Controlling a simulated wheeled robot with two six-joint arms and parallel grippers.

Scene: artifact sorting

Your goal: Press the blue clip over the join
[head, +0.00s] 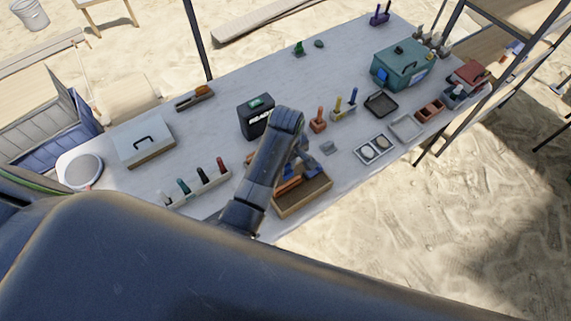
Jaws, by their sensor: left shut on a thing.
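My left gripper (309,166) points down over a shallow wooden tray (318,193) near the table's front edge. It is shut on a small blue piece, which looks like the blue clip (314,171); my fingers hide part of it. Orange-brown pieces (289,185) lie in the tray beside and below the gripper, partly behind my left arm. The join itself is too small and too covered to make out. I cannot tell whether the clip touches the pieces. My right gripper is not in view.
A black box (256,121) stands behind my left arm. A rack of several coloured tubes (196,187) is to the left. The table's back middle is clear.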

